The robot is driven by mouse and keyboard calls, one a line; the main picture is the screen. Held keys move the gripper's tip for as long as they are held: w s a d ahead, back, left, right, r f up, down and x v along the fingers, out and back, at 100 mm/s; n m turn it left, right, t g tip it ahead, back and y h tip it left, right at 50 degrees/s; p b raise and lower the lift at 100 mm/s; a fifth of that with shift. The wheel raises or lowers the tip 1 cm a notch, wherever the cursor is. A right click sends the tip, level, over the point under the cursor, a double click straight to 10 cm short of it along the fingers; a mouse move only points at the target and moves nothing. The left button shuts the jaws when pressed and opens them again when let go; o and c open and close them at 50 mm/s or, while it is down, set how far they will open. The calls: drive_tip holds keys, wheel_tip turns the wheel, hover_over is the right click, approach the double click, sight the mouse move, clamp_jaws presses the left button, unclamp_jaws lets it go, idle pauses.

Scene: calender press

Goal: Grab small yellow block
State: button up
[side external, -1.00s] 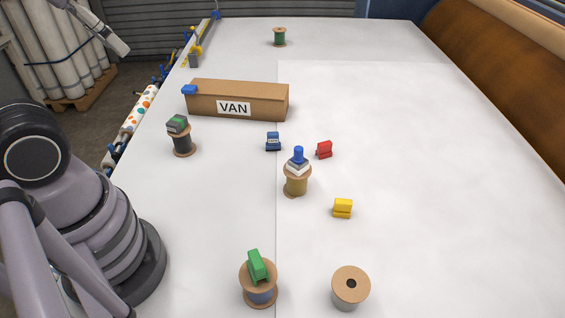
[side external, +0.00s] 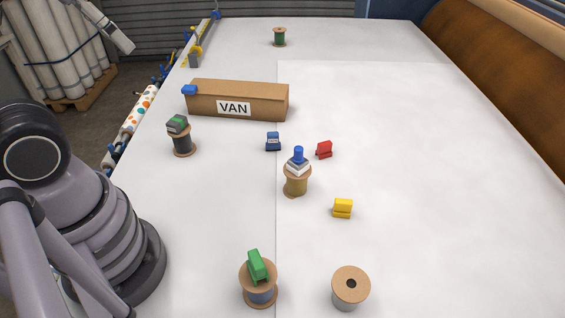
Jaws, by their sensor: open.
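The small yellow block (side external: 343,208) lies on the white table in the side external view, right of centre. It stands apart from everything else, with bare surface around it.
A tan spool (side external: 296,184) with stacked pieces stands left of the yellow block. Front spools (side external: 350,290) (side external: 258,296) stand nearby. A VAN box (side external: 262,103) stands behind. The right side is clear.

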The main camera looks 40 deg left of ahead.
drive_tip(key=w+d+m+g, duration=0.1)
drive_tip(key=w+d+m, duration=0.1)
drive_tip(key=w+m, duration=0.25)
drive_tip(key=m+g, duration=0.4)
drive_tip(key=m, duration=1.9)
hover_over(344, 201)
drive_tip(key=a, duration=0.1)
wheel_tip(344, 201, down, 25)
drive_tip(key=shift+m+g, duration=0.3)
drive_tip(key=shift+m, duration=0.05)
drive_tip(key=f, duration=0.9)
drive_tip(key=shift+w+d+f, duration=0.1)
drive_tip(key=shift+d+f, duration=0.2)
drive_tip(key=shift+f, duration=0.1)
drive_tip(key=f, duration=0.5)
drive_tip(key=shift+d+f, duration=0.2)
drive_tip(key=shift+f, duration=0.15)
